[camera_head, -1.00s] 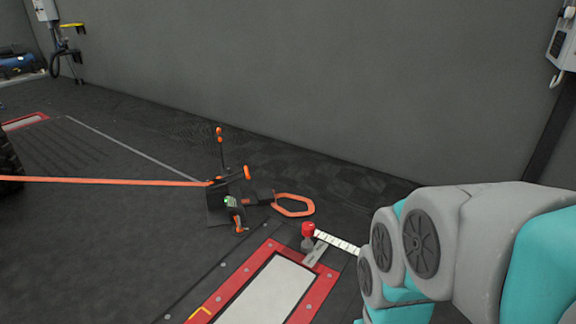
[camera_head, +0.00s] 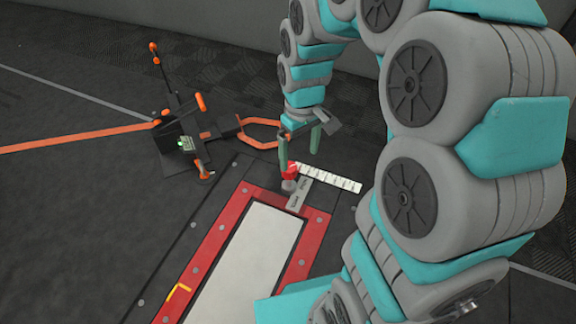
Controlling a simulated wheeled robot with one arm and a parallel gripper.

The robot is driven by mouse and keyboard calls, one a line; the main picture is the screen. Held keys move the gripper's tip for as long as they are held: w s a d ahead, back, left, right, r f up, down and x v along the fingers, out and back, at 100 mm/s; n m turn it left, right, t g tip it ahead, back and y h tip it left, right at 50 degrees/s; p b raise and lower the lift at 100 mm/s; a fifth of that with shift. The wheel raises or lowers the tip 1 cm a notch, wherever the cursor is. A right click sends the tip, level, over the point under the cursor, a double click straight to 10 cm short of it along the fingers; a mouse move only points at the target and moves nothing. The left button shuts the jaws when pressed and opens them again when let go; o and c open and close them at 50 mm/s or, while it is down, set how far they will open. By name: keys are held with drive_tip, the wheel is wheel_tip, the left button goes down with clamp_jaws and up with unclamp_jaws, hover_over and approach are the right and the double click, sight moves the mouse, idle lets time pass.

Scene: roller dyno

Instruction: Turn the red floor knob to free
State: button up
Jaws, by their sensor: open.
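The red floor knob (camera_head: 291,170) sits on a short grey post at the far end of the red-framed roller plate. A small grey label plate (camera_head: 300,194) lies beside it, its lettering too small to read surely. A white marked strip (camera_head: 330,179) runs off to the right of the knob. My gripper (camera_head: 299,157) points down just above and behind the knob. Its two green fingers are apart, the left one close to the knob's top. I cannot tell whether it touches the knob. Nothing shows between the fingers.
The red frame (camera_head: 229,223) surrounds a pale plate in the floor. A black strap device (camera_head: 182,142) with orange handles stands left of the knob, with an orange strap (camera_head: 75,136) stretched left.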

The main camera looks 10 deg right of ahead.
drive_tip(key=w+f+n+b, duration=0.2)
drive_tip(key=w+f, duration=0.9)
drive_tip(key=n+t+b, duration=0.1)
drive_tip(key=n+b, duration=0.1)
approach(289, 176)
drive_tip(key=w, duration=0.1)
drive_tip(key=w+f, duration=0.1)
drive_tip(key=shift+w, duration=0.3)
drive_tip(key=shift+w+d+f, duration=0.15)
drive_tip(key=shift+w+f, duration=0.05)
drive_tip(key=shift+f, duration=0.4)
wheel_tip(289, 176, down, 7)
drive_tip(key=shift+f, duration=0.2)
drive_tip(key=shift+c, duration=0.2)
drive_tip(key=c, duration=1.3)
